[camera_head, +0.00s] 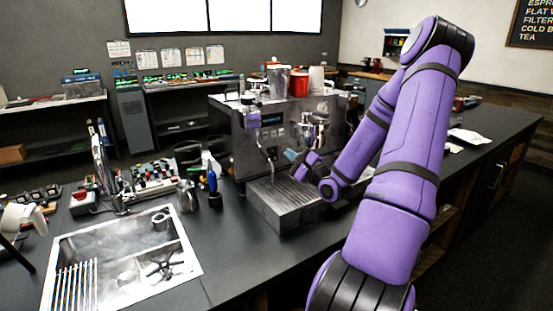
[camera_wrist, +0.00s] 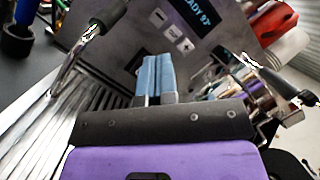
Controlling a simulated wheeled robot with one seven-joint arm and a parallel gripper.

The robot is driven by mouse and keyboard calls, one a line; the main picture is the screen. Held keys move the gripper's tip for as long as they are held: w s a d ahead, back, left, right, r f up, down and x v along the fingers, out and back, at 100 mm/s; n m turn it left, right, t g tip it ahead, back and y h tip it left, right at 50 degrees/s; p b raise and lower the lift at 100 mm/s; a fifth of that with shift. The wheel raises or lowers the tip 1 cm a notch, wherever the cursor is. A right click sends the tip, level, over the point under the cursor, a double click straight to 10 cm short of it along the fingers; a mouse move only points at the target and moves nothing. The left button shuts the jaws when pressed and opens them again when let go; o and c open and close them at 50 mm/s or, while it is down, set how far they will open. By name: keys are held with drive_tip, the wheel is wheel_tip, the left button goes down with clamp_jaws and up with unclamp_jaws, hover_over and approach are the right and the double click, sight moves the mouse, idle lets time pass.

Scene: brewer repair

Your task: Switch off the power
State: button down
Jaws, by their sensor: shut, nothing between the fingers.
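The espresso machine (camera_head: 235,150) stands on the counter with its metal front panel facing me. Its lit display (camera_wrist: 197,14), which reads in part "ADY 9", shows in the wrist view with white plus and minus buttons (camera_wrist: 171,33) beside it. A small dark rectangular part (camera_wrist: 136,62) shows on the panel just left of my fingertips; I cannot tell for certain whether it is the power switch. My gripper (camera_wrist: 154,62) is shut and empty, its light blue fingers pointing at the panel below the buttons. In the head view my gripper (camera_head: 290,154) is above the drip tray; contact with the panel cannot be judged.
The steam wand (camera_wrist: 78,52) hangs left of my gripper, and a portafilter (camera_wrist: 250,90) is close on the right. The slatted drip tray (camera_head: 285,212) lies below. A steel pitcher (camera_head: 187,195) and sink (camera_head: 70,245) are farther left.

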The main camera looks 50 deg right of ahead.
drive_tip(key=shift+s+d+f+m+h, duration=0.15)
drive_tip(key=shift+d+m+h, duration=0.15)
drive_tip(key=shift+d+h, duration=0.15)
approach(271, 152)
drive_tip(key=shift+r+x, duration=0.15)
drive_tip(key=shift+x, duration=1)
drive_tip(key=shift+r+x, duration=0.15)
drive_tip(key=shift+x, duration=1)
idle(0.5)
drive_tip(key=shift+w+f, duration=0.15)
drive_tip(key=shift+w, duration=0.15)
drive_tip(key=shift+w+d+f, duration=0.1)
drive_tip(key=shift+w+f, duration=0.1)
drive_tip(key=shift+w, duration=0.15)
idle(0.7)
drive_tip(key=shift+s+r, duration=0.1)
drive_tip(key=shift+s, duration=0.05)
drive_tip(key=shift+s+r, duration=0.3)
drive_tip(key=shift+s, duration=0.25)
